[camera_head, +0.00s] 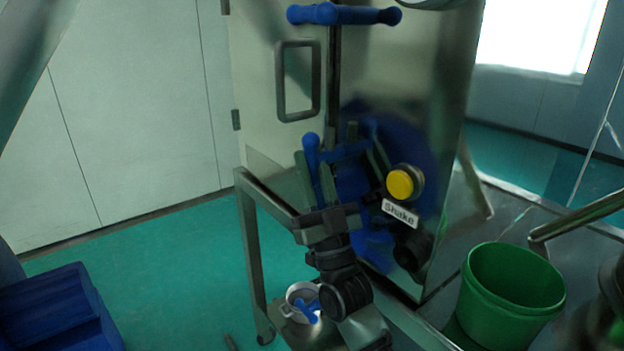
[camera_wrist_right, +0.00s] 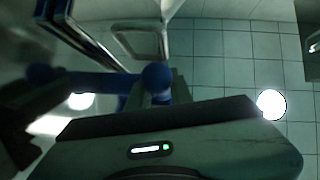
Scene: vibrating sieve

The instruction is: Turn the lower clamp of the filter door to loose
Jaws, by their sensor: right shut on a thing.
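The lower clamp (camera_head: 312,148) of the filter door has a blue handle with a rounded end, low on the front of the metal cabinet. My right gripper (camera_head: 316,178) is shut on this handle, with a finger on each side of it. In the right wrist view, the blue knob (camera_wrist_right: 157,74) shows between the fingertips. The gripper and arm hide part of the clamp. The upper clamp (camera_head: 345,14) has a blue handle lying roughly level above. The filter door (camera_head: 268,60) appears shut and has a dark grip. My left gripper is out of view.
A yellow button (camera_head: 400,184) with a "Shake" label (camera_head: 400,213) sits right of the clamp. A green bucket (camera_head: 510,292) stands at the lower right. A pale pot (camera_head: 298,292) with something blue inside is low beside my right arm. A blue box (camera_head: 55,312) is at lower left.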

